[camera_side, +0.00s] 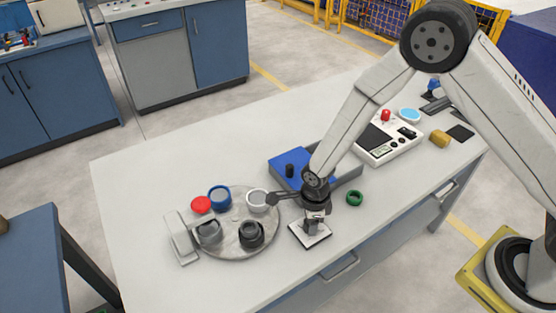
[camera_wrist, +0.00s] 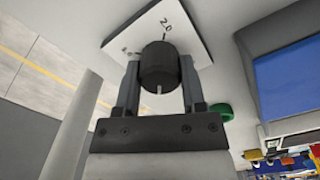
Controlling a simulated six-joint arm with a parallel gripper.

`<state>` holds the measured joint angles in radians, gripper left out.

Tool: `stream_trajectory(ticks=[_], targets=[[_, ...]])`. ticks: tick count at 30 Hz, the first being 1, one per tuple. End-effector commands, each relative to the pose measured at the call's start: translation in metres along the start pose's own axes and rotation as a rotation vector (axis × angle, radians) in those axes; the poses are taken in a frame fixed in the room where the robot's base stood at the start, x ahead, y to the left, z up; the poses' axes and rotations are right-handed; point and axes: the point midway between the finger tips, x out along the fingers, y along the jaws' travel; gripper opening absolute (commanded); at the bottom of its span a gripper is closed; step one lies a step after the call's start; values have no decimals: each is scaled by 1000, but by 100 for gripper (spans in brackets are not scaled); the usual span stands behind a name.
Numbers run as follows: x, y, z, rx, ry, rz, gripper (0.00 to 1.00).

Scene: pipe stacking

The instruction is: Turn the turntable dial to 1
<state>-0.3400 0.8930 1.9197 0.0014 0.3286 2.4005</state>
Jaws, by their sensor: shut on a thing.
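The dial is a black knob (camera_wrist: 159,66) with a white pointer mark, on a white square plate (camera_wrist: 190,32) printed with numbers; "2.0" is readable, and another label at the left is too small to read surely. The plate also shows in the side view (camera_side: 312,237). My gripper (camera_wrist: 158,80) is shut on the knob, one finger on each side. In the side view my gripper (camera_side: 315,222) stands over the plate and hides most of the knob. The round grey turntable (camera_side: 240,248) lies to the left of the plate.
Behind my gripper is a grey tray with a blue bottom (camera_side: 284,161). A green ring (camera_side: 355,198) lies to the right. A white control box (camera_side: 388,141) stands farther back.

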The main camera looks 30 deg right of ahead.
Motion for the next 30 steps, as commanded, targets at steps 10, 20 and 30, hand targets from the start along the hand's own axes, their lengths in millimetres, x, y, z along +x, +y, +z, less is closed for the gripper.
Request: stream_trajectory(ticks=[10,20,30], targets=[[0,0,0,-260,1,0,0],[0,0,0,-572,1,0,0],[0,-1,0,-895,1,0,0]])
